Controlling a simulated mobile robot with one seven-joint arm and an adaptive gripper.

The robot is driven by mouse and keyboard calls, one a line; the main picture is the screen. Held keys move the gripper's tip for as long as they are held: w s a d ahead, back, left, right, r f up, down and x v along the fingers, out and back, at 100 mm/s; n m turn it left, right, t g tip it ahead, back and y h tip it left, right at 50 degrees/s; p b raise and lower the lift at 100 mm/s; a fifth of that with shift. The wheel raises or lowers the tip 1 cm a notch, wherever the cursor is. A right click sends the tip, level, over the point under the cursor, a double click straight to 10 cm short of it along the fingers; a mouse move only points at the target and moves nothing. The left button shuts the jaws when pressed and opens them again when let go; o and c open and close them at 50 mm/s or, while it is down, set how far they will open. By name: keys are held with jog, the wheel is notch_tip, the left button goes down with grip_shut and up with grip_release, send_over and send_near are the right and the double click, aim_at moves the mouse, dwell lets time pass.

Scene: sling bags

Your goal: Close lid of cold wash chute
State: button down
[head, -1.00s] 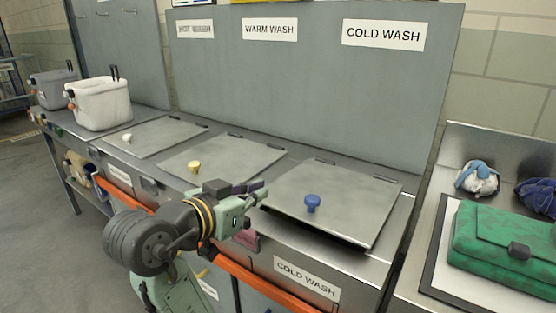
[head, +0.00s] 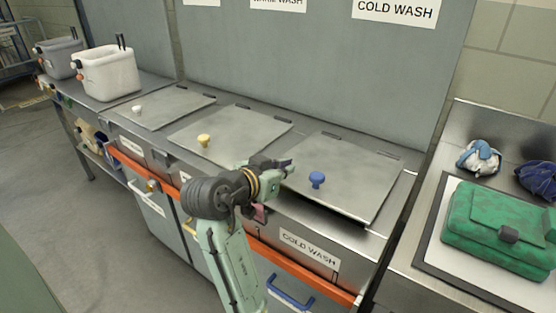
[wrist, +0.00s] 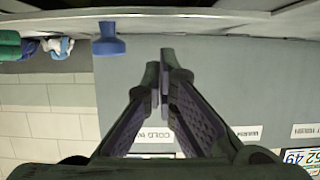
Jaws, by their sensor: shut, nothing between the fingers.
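The cold wash chute lid (head: 345,165) is a flat grey metal panel, hinged at the back. Its front edge sits slightly raised, with a dark gap under it toward the right corner. A blue knob (head: 317,179) stands near its front edge; it also shows upside down at the top of the wrist view (wrist: 108,42). My gripper (head: 289,164) is at the left front corner of the lid, left of the knob. In the wrist view my fingers (wrist: 166,75) are together and empty, apart from the knob. Whether they touch the lid cannot be told.
Two more lids, with a yellow knob (head: 204,140) and a white knob (head: 137,110), lie flat to the left. An orange rail (head: 290,266) runs along the front. A green bag (head: 500,228) lies on the right counter. The COLD WASH backboard (head: 330,65) stands behind.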

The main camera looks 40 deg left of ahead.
aim_at(282, 203)
jog(key=shift+s+f, duration=0.15)
jog(key=shift+f, duration=0.85)
jog(key=shift+t, duration=0.5)
jog(key=f+b, duration=0.4)
jog(key=b, duration=0.1)
jog(key=shift+s+f, duration=0.2)
jog(key=shift+s, duration=0.05)
jog(key=shift+s+f+t+b, duration=0.15)
jog(key=shift+f+t+b, duration=0.15)
jog(key=shift+b, duration=0.35)
